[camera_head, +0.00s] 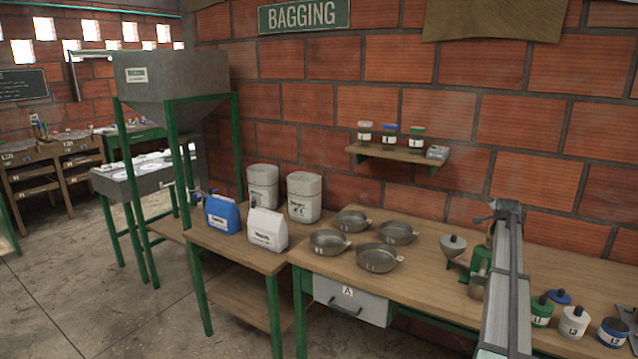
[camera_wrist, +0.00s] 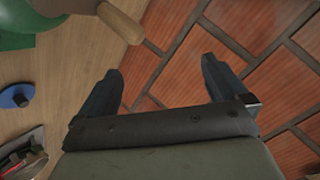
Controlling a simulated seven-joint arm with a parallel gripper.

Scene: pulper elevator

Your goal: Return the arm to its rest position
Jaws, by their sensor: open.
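My gripper (camera_wrist: 160,68) is open in the wrist view, with its two dark fingers spread wide and nothing between them. Brick wall shows behind the fingers. In the head view my grey arm reaches up from the bottom edge, over the right part of the wooden workbench (camera_head: 450,262). The arm's dark far end is in front of the brick wall, above the bench top; the fingers are too small there to make out clearly. A green device with a wooden handle (camera_wrist: 120,22) is at the upper left of the wrist view, apart from the fingers.
Several metal pans (camera_head: 379,258) and a funnel-shaped item (camera_head: 453,246) stand left of my arm. Lidded containers, including a white one (camera_head: 573,322), stand to its right. A wall shelf (camera_head: 398,154) holds jars. The bench's front middle is clear.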

